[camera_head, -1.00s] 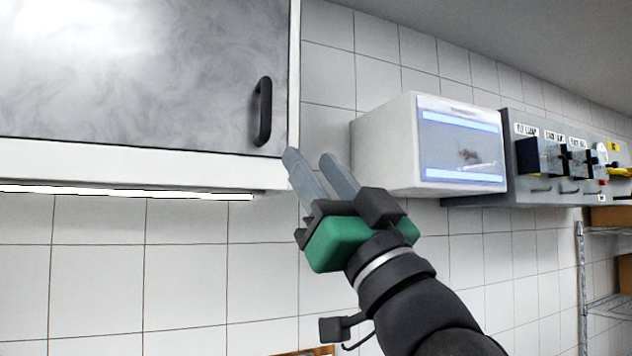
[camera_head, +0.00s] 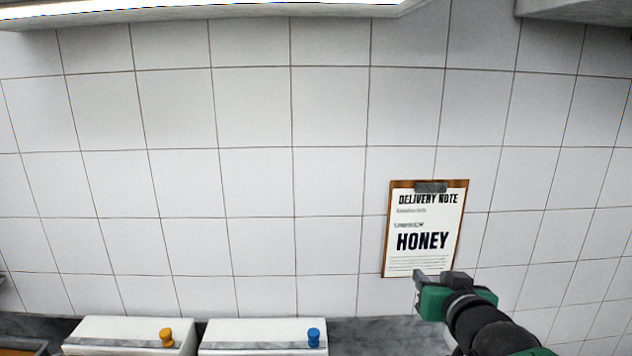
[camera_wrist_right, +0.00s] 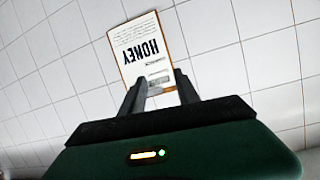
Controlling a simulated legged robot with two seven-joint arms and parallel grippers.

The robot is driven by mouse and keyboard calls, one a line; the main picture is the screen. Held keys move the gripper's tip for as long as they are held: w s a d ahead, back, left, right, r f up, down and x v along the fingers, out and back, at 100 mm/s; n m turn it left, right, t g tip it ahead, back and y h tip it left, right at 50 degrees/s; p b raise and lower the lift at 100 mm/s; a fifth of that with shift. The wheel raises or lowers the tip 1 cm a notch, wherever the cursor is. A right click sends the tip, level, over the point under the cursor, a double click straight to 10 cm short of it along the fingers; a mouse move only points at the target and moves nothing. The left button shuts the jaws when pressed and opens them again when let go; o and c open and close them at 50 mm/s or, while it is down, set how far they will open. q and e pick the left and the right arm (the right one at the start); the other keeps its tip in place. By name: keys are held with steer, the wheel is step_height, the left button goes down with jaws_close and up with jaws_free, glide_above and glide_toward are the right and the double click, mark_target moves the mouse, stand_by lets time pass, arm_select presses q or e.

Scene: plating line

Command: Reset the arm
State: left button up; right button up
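My right gripper (camera_head: 418,274), green with grey fingers, comes in from the lower right in the head view. It overlaps the lower right corner of a clipboard on the wall, and I cannot tell how far from the wall it is. In the right wrist view the two fingers (camera_wrist_right: 161,92) stand apart with nothing held between them. The clipboard (camera_head: 425,215) carries a paper reading "DELIVERY NOTE" and "HONEY". The clipboard also shows beyond the fingers in the wrist view (camera_wrist_right: 145,45). My left gripper is not in view.
A white box with an orange knob (camera_head: 166,337) and one with a blue knob (camera_head: 313,337) stand on the grey counter (camera_head: 375,332) below. The underside of a lit cabinet (camera_head: 200,14) runs along the top.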

steer(key=s+f+g+b, duration=0.1)
steer(key=s+f+g, duration=0.3)
steer(key=f, duration=0.7)
steer(key=s+f+g, duration=0.2)
steer(key=s+f, duration=0.4)
steer(key=f, duration=0.6)
steer(key=s+a+f+n+g, duration=0.1)
steer(key=s+f+g, duration=0.4)
steer(key=s+f, duration=0.7)
steer(key=shift+s+a+f+n+g+y+b, duration=0.15)
steer(key=shift+s+a+n+g+y+b, duration=0.15)
steer(key=shift+s+a+g+b, duration=0.45)
steer(key=shift+d+t+p, duration=0.15)
steer(key=shift+t+p, duration=0.15)
steer(key=shift+t, duration=0.05)
